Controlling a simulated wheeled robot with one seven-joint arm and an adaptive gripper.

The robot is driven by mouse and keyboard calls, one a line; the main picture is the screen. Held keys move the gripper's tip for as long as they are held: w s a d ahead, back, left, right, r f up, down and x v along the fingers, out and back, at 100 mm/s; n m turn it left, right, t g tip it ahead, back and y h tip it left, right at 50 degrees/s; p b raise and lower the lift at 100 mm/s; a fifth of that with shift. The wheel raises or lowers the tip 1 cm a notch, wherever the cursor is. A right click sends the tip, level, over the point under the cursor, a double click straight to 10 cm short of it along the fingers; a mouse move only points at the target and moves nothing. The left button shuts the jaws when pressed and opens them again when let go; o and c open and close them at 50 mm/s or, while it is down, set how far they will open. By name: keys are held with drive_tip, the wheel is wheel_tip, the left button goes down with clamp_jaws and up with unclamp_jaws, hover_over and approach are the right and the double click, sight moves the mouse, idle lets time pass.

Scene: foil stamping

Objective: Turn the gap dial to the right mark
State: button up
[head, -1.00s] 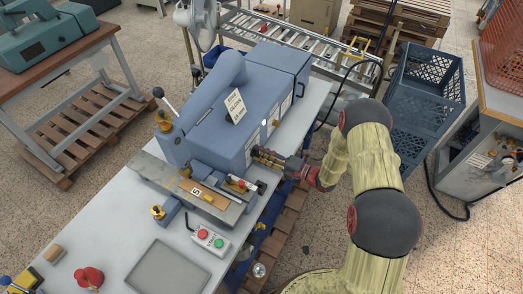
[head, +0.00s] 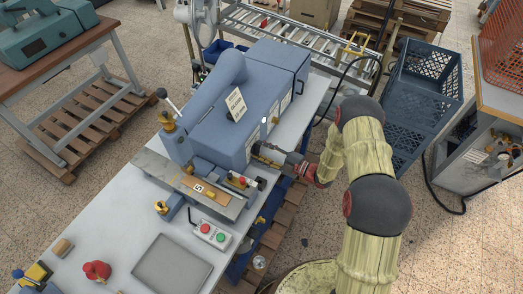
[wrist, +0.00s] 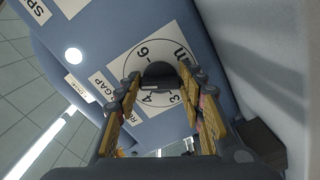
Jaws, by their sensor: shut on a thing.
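The gap dial is on the side of the blue stamping machine (head: 225,95). In the wrist view its white number plate (wrist: 128,68) shows several digits around a dark knob (wrist: 158,72), with a GAP label (wrist: 103,88) beside it. My gripper (head: 262,153) reaches the machine's right side from the right. In the wrist view my gripper (wrist: 159,82) has one finger on each side of the knob and is shut on it. The fingers cover part of the plate, and I cannot tell which mark the knob points to. In the head view the dial is hidden.
A control box (head: 211,234) with red and green buttons sits on the bench (head: 140,222) near its front edge. Blue crates (head: 420,95) stand behind my arm.

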idle(0.4)
drive_tip(key=o, duration=1.2)
drive_tip(key=v, duration=1.2)
drive_tip(key=shift+w+f, duration=0.1)
